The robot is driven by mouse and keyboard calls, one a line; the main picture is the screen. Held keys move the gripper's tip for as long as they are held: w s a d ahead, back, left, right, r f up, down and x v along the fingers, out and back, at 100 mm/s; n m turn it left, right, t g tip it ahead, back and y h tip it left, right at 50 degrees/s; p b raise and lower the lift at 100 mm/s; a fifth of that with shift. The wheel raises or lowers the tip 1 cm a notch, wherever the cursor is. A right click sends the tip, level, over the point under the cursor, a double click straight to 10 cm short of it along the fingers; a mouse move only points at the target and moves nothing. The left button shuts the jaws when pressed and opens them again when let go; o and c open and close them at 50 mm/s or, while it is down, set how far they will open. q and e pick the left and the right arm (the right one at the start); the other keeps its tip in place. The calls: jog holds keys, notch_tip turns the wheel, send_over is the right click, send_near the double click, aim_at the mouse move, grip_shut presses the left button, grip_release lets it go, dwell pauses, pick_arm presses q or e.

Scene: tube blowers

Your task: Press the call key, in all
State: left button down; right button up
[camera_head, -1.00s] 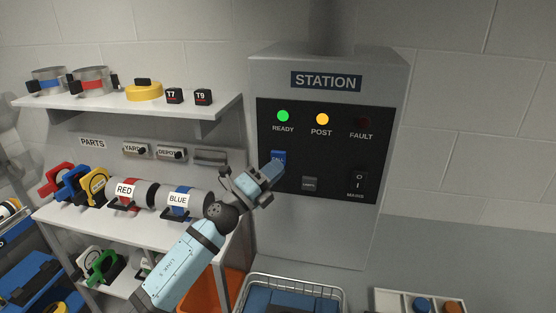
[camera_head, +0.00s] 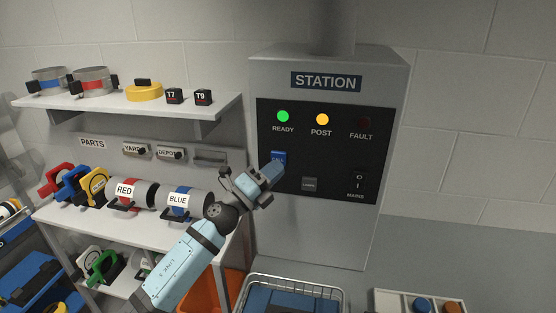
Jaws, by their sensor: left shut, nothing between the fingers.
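The station panel (camera_head: 330,186) is a black plate on a grey cabinet. The blue call key (camera_head: 278,156) is at its left side, below the green lamp, and its lower part is hidden by my gripper. My left gripper (camera_head: 276,170) is shut and empty, with its tips at or just in front of the key's lower edge; I cannot tell whether they touch. The READY lamp (camera_head: 283,116) glows green and the POST lamp (camera_head: 322,120) glows amber. The FAULT lamp (camera_head: 361,124) is dark. My right gripper is not in view.
A grey key (camera_head: 309,184) and the MAINS switch (camera_head: 358,182) sit right of my gripper. Shelves with red and blue carriers (camera_head: 185,202) stand at the left. A wire basket (camera_head: 333,287) and a white tray (camera_head: 385,297) lie below the cabinet.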

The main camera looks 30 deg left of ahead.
pick_arm(q)
jog(key=shift+w, duration=0.15)
dwell(0.7)
jog(key=shift+w+a, duration=0.15)
jog(key=shift+w, duration=0.1)
